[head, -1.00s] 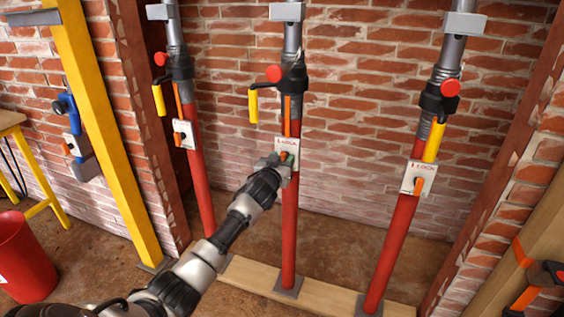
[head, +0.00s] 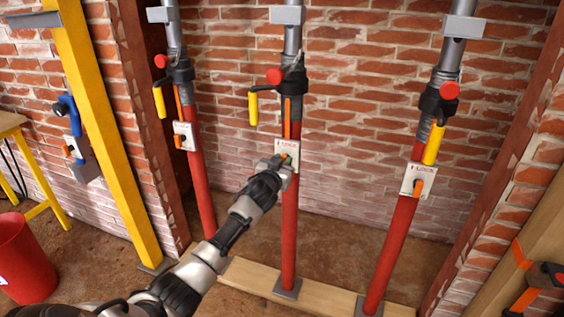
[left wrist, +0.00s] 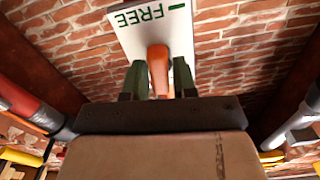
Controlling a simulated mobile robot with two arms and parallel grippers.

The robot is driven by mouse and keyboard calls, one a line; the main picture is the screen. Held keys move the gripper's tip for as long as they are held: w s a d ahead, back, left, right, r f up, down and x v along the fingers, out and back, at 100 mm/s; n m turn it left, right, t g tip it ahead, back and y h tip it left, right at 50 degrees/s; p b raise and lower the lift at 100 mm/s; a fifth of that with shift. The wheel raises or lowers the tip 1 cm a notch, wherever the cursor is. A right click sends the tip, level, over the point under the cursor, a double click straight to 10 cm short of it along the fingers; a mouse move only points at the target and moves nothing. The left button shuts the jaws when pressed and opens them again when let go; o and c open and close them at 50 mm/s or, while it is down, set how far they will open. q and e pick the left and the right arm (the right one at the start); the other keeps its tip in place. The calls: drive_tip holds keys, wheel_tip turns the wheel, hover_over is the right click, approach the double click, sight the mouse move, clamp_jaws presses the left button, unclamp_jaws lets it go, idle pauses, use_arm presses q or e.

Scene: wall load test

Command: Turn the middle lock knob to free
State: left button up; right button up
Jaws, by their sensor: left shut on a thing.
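The middle red prop (head: 289,225) stands upright with a white lock plate (head: 293,148) at mid height. My left gripper (head: 285,164) is at this plate and hides its lower part. In the left wrist view, the orange lock knob (left wrist: 158,70) lies between my two dark green gripper fingers (left wrist: 158,82), which are shut on it. The white plate (left wrist: 185,42) behind it shows the word FREE upside down with a green mark beside it. The knob's exact angle against the plate marks is hard to tell. My right gripper is not in view.
A left prop (head: 200,185) and a right prop (head: 392,250) carry similar plates and orange knobs. A yellow crank handle (head: 253,108) hangs left of the middle prop. The props stand on a wooden plank (head: 255,280) before a brick wall. A red bucket (head: 22,255) stands far left.

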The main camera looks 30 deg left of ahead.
use_arm(q)
drive_tip(key=m+p, duration=0.1)
drive_tip(key=m, duration=0.6)
drive_tip(key=shift+d, duration=0.1)
drive_tip(key=m+p, duration=0.1)
drive_tip(key=m, duration=0.2)
drive_tip(key=shift+d+f+m, duration=0.1)
drive_tip(key=shift+f+m, duration=0.05)
drive_tip(key=shift+m, duration=0.25)
drive_tip(key=m, duration=0.4)
drive_tip(key=shift+f, duration=0.1)
drive_tip(key=shift+m, duration=0.6)
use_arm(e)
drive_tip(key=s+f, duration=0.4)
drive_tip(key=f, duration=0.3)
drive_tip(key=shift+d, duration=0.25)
use_arm(q)
drive_tip(key=shift+f+m, duration=0.1)
drive_tip(key=shift+m, duration=0.3)
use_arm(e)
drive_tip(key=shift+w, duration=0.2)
